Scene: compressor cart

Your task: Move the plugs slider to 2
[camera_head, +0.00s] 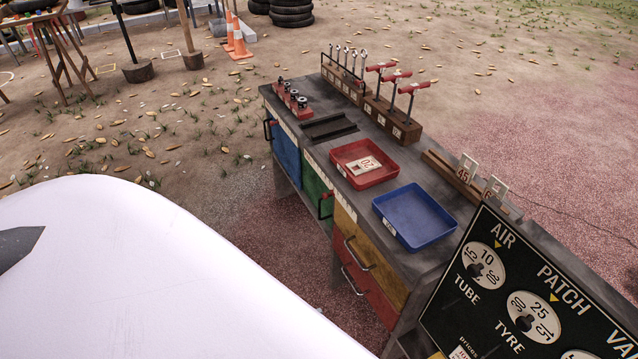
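A black price board (500,300) stands at the lower right, cut off by the right and bottom frame edges. It shows the headings AIR, PATCH and a cut-off "VA". A round dial (484,262) marked TUBE sits under AIR, and another dial (533,315) marked TYRE sits under PATCH. No slider that I can read as plugs shows in this view. A partly cut-off white label (461,352) is at the board's bottom edge. Neither of my grippers is in view.
A grey workbench (400,262) carries a red tray (381,177) with a card marked 20, an empty blue tray (415,216), and racks of red-handled tools (392,105). Coloured drawers and doors face left. Orange cones (239,40) and tyres (291,12) stand farther back.

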